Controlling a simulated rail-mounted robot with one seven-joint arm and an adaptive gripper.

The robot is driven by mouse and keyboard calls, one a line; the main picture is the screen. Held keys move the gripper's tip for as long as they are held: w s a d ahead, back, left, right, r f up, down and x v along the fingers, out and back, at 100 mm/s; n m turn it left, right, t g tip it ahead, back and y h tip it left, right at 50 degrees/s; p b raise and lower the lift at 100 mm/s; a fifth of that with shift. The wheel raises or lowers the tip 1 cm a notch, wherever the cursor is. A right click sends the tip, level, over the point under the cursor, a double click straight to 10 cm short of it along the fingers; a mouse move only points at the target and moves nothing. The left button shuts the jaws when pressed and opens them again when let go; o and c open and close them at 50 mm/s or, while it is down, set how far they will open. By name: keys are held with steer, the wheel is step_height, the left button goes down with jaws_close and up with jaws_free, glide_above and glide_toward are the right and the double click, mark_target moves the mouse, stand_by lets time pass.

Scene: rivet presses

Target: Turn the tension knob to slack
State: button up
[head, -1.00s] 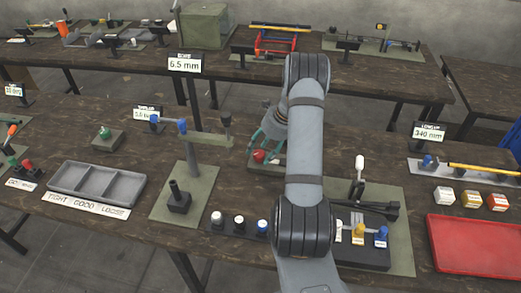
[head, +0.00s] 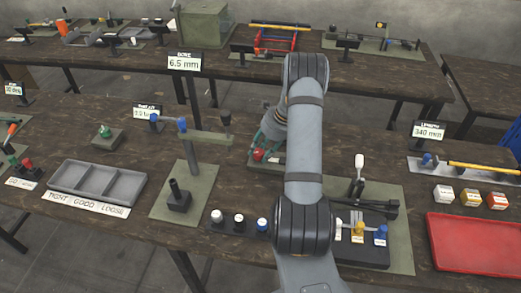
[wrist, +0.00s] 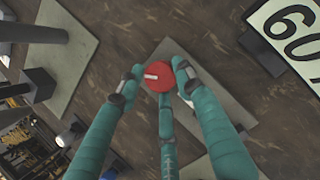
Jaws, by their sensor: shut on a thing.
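A red round knob (wrist: 157,78) with a white mark on its top is in the middle of the wrist view. The mark lies nearly level across the picture. My gripper (wrist: 160,75) has its teal fingers around the knob, one on each side and one below, and is shut on it. In the head view the red knob (head: 258,155) shows just left of my arm, with my gripper (head: 265,142) over it. The knob sits on a grey-green base plate (wrist: 228,100). No lettering on the knob can be read.
A white sign (wrist: 295,38) with large digits starting "60" is cut off at the wrist view's right edge. In the head view, a press with a blue-topped post (head: 183,148) stands left of my gripper. A red tray (head: 475,245) lies to the right.

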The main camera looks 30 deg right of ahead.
steer(key=shift+w+r, duration=0.2)
steer(key=shift+c, duration=0.7)
steer(key=shift+w, duration=0.1)
steer(key=n+g+y, duration=0.1)
steer(key=n, duration=0.3)
steer(key=shift+w+n, duration=0.15)
steer(key=shift+n, duration=0.25)
steer(key=n+g, duration=0.1)
steer(key=n, duration=0.2)
steer(key=n+g, duration=0.1)
steer(key=n, duration=0.1)
steer(key=shift+w+a+n+g+y, duration=0.1)
steer(key=shift+n+g+y, duration=0.2)
steer(key=shift+n, duration=0.1)
steer(key=o, duration=1)
steer(key=shift+a, duration=0.1)
steer(key=shift+o, duration=0.5)
steer(key=shift+d, duration=0.2)
